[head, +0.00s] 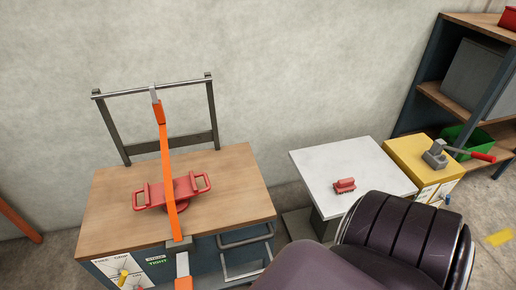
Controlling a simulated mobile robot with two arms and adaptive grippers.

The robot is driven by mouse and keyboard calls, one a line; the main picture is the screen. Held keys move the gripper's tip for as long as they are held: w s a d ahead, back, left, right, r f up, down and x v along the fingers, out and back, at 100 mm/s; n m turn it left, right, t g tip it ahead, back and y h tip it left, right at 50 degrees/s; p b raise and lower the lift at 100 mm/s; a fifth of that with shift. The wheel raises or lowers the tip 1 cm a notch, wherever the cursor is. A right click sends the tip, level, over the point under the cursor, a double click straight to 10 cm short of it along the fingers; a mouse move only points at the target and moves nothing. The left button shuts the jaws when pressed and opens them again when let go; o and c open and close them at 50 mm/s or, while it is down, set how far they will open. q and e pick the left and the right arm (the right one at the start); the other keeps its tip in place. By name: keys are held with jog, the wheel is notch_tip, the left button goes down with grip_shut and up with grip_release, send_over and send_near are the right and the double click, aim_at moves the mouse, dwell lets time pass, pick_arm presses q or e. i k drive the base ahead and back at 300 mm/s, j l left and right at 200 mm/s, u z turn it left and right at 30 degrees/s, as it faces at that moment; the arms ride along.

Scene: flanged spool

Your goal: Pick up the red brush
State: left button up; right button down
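The red brush (344,185) is a small block with a ridged body. It lies on the white tabletop (318,162), right of the picture's middle and towards the table's near side. Nothing touches the brush from above, and it is in full view. Neither my left nor my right gripper shows in the head view, so their places relative to the brush cannot be seen. The near right part of the white table is hidden.
Left of the white table is a wooden workbench (110,205) with a red two-handled piece (153,194) under an orange strap (168,165). A yellow cabinet (408,158) with a red-handled lever (479,156) stands right. Behind it is a shelf (455,100). The tabletop around the brush is clear.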

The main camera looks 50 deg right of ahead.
aim_at(343, 186)
jog(key=z, duration=2.4)
jog(key=u, duration=1.15)
jog(key=z, duration=1.15)
jog(key=i+l+u, duration=0.1)
jog(key=u, duration=1.3)
jog(key=l+u, duration=0.25)
jog(key=l, duration=0.2)
jog(key=l+u, duration=0.25)
jog(key=l, duration=0.15)
jog(key=k+l+u, duration=0.1)
jog(key=l+u, duration=0.2)
jog(key=l, duration=0.15)
jog(key=k+l+u, duration=0.1)
jog(key=l+u, duration=0.15)
jog(key=l, duration=0.15)
jog(key=k+l+u, duration=0.25)
jog(key=l, duration=0.15)
jog(key=l+u, duration=0.25)
jog(key=l, duration=0.15)
jog(key=k, duration=0.05)
